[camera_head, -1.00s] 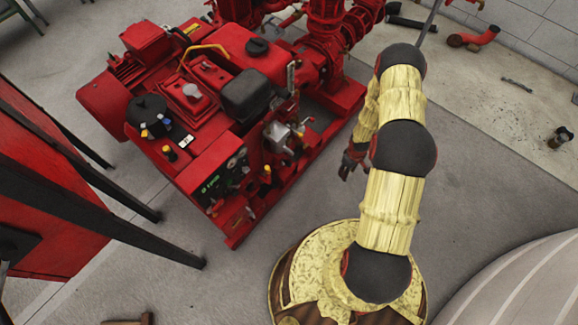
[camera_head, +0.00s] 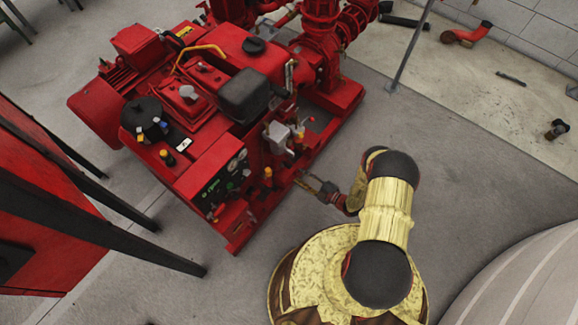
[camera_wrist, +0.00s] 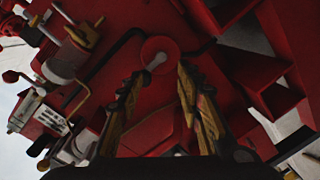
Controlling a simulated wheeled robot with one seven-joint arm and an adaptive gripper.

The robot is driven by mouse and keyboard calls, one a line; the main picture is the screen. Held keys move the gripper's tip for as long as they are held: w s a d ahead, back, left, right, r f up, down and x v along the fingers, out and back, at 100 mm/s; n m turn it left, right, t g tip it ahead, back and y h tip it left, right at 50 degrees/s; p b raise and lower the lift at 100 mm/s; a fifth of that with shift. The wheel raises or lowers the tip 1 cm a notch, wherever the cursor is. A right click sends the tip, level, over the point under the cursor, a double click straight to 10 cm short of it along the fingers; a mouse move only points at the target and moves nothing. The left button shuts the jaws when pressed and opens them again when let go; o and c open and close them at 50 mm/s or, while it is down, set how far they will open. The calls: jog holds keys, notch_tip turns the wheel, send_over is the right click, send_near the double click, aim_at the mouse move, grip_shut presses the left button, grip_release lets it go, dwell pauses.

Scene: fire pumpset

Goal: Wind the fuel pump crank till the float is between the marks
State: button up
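My gripper (camera_wrist: 160,78) is open in the wrist view, its two fingers spread below a round red disc with a pale knob (camera_wrist: 156,61). Nothing is seen held. In the head view my gripper (camera_head: 307,183) is low beside the right side of the red pumpset (camera_head: 205,110). A grey fitting (camera_head: 278,133), perhaps the fuel pump, is on that side, above and left of my gripper. In the wrist view a grey cylinder with brass parts (camera_wrist: 62,62) and a small pale marked plate (camera_wrist: 50,118) are at left. I cannot make out the crank or float for certain.
A red cabinet with dark legs (camera_head: 50,190) stands at left. A loose red pipe elbow (camera_head: 468,36) lies at the back right. The floor right of the pumpset is mostly clear.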

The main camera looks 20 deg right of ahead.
aim_at(289, 166)
jog(key=shift+n+t+y, duration=0.4)
jog(key=shift+n+t, duration=0.1)
jog(key=shift+w+a+r+b, duration=0.45)
jog(key=shift+w+a, duration=0.35)
jog(key=shift+w, duration=0.25)
jog(key=shift+w+a+r+b, duration=0.3)
jog(key=shift+w+a+r, duration=0.2)
jog(key=shift+w+a, duration=0.45)
jog(key=shift+w+a+r+b, duration=0.45)
jog(key=shift+w+a, duration=0.15)
jog(key=shift+w, duration=0.6)
jog(key=shift+c, duration=0.2)
grip_shut()
